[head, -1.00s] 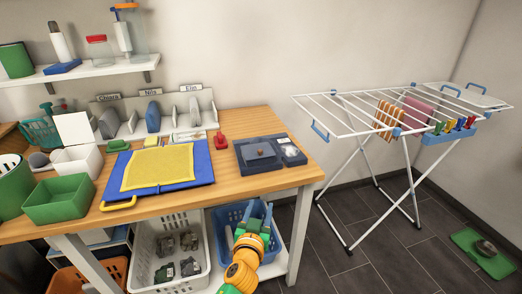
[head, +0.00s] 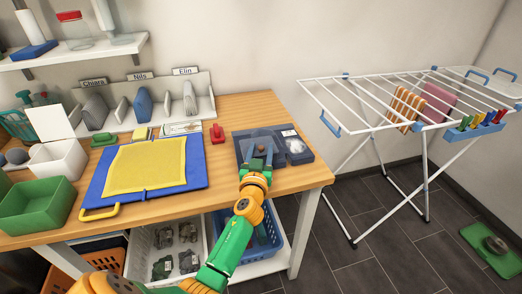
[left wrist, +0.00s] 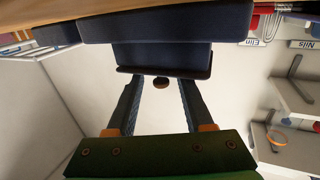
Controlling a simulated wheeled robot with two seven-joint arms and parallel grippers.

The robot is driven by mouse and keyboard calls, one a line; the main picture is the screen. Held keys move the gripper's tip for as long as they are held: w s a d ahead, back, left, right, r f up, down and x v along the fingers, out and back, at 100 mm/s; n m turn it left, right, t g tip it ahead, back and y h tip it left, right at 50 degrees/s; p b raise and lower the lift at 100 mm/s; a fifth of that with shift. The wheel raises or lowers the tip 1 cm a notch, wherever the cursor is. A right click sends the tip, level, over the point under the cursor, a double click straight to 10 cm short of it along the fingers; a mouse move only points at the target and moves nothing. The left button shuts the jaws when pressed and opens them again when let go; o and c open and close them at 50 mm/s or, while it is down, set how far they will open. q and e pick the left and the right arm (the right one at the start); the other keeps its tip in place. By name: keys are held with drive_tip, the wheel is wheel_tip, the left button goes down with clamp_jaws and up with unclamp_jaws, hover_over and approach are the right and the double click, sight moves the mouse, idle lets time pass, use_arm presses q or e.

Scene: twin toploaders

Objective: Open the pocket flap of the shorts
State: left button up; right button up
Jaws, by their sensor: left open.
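A dark blue, flat piece (head: 243,139) lies near the right end of the table. A greyish panel (head: 258,137) with a brown, button-like knob lies on it. This may be the shorts with the pocket flap, but I cannot tell for sure. My left gripper (head: 259,156) is at its front side, pointing at the knob, and hides part of the panel. In the left wrist view the open, empty fingers (left wrist: 160,82) stand on either side of the brown knob (left wrist: 161,83), below the dark blue piece (left wrist: 165,25). Contact cannot be told. My right gripper is not in view.
A blue mat (head: 196,177) with a yellow cloth (head: 145,166) lies to the left. A small red object (head: 217,134) stands behind. A green bin (head: 35,208) is at the far left. Baskets sit beneath the table. A drying rack (head: 425,150) stands to the right.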

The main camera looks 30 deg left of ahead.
use_arm(q)
drive_tip(key=shift+s+d+r, duration=0.15)
drive_tip(key=shift+s, duration=0.05)
clamp_jaws()
idle(1.2)
